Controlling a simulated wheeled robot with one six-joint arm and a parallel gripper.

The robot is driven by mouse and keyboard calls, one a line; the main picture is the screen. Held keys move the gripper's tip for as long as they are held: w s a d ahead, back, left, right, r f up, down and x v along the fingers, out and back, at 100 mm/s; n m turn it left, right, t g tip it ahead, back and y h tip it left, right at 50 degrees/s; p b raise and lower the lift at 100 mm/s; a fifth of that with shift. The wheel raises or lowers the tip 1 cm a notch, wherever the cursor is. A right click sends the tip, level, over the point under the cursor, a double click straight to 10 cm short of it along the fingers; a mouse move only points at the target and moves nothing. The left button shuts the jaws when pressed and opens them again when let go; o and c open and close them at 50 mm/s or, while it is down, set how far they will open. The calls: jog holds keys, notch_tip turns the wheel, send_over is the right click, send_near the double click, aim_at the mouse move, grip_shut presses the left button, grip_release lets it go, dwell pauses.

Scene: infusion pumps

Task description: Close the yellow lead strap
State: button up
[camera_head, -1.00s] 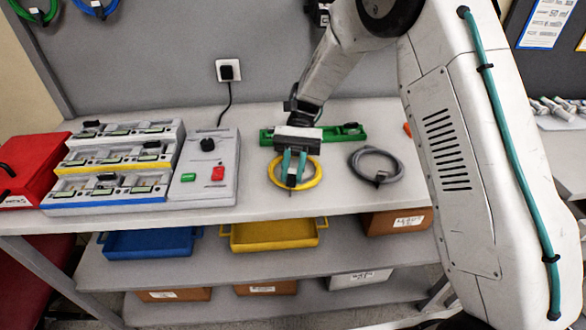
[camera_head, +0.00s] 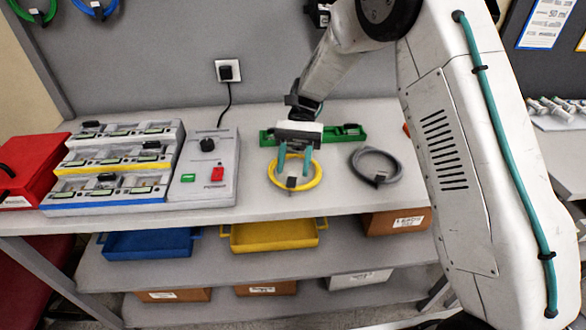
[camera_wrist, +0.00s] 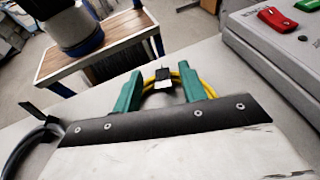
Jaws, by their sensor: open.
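The yellow lead (camera_head: 318,180) lies coiled on the bench, with a small dark strap (camera_head: 291,183) at its near side. In the wrist view, the yellow lead (camera_wrist: 176,76) shows beyond and between my fingers, and the strap (camera_wrist: 158,74) shows as a dark upright piece beside a white patch. I cannot tell whether the strap is fastened. My gripper (camera_head: 295,174) is open over the coil, its teal fingers apart on either side of the strap and holding nothing. It also shows in the wrist view (camera_wrist: 160,84).
A grey coiled lead (camera_head: 375,165) lies right of the yellow one. A green tray (camera_head: 350,134) is behind my gripper. A grey control box (camera_head: 205,170) and a pump rack (camera_head: 110,165) stand left. Blue (camera_head: 150,243) and yellow (camera_head: 275,235) trays sit on the shelf below.

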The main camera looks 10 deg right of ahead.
jog(key=v, duration=0.6)
jog(key=shift+s, duration=0.1)
jog(key=shift+s+d+r, duration=0.1)
jog(key=shift+d+r, duration=0.05)
jog(key=shift+r, duration=0.15)
jog(key=s+d+r+n+t+h, duration=0.1)
jog(key=s+d+r+t, duration=0.7)
jog(key=s+r, duration=0.6)
jog(key=s+d+f+n+t+h, duration=0.1)
jog(key=s+d+t, duration=0.2)
jog(key=s, duration=0.5)
jog(key=s+d+f+n+t+h, duration=0.1)
jog(key=s+d+t+h, duration=0.1)
jog(key=s+d, duration=0.4)
jog(key=shift+s+t, duration=0.9)
jog(key=shift+s, duration=0.1)
